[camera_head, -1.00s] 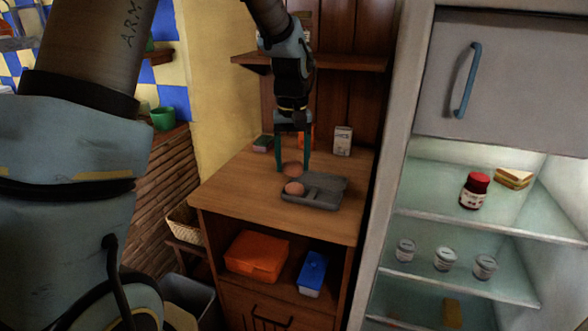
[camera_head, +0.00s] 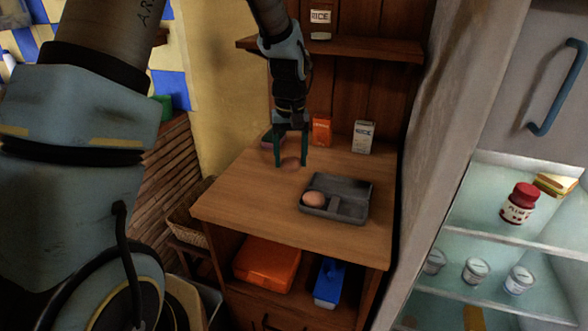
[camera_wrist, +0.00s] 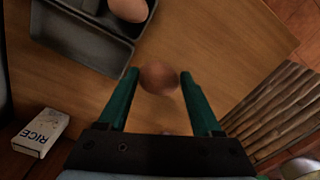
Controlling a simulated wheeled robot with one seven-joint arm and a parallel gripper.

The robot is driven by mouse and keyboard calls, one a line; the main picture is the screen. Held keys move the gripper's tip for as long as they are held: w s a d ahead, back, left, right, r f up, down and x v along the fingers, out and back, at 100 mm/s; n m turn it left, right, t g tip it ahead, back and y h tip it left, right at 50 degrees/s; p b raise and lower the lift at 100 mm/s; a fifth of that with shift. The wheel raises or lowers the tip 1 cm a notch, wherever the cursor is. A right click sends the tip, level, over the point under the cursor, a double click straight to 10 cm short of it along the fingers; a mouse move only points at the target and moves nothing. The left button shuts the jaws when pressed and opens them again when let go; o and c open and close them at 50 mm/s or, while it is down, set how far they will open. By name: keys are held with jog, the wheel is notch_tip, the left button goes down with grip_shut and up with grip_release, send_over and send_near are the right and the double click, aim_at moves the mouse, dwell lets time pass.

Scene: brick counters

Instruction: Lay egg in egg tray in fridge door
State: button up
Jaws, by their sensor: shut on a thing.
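My gripper (camera_head: 291,162) is shut on a brown egg (camera_head: 290,164), held between the green fingertips beside the grey tray. The held egg (camera_wrist: 159,77) also shows between the fingers in the wrist view. A second egg (camera_head: 313,199) lies in the left part of the grey tray (camera_head: 345,215) on the wooden counter, and shows at the top of the wrist view (camera_wrist: 128,8). The fridge (camera_head: 500,235) stands at the right with lit shelves in sight. Its door egg tray cannot be made out.
The wooden counter (camera_head: 250,190) is clear at its left front. Rice (camera_head: 363,137) and orange (camera_head: 321,131) boxes stand at its back. The fridge holds a red-lidded jar (camera_head: 519,204), a sandwich (camera_head: 556,184) and several small jars. An orange container (camera_head: 267,264) sits below the counter.

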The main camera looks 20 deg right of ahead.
jog(key=shift+f+p, duration=0.7)
jog(key=shift+f, duration=2.05)
jog(key=shift+f, duration=0.15)
jog(key=o, duration=0.5)
jog(key=shift+o, duration=0.2)
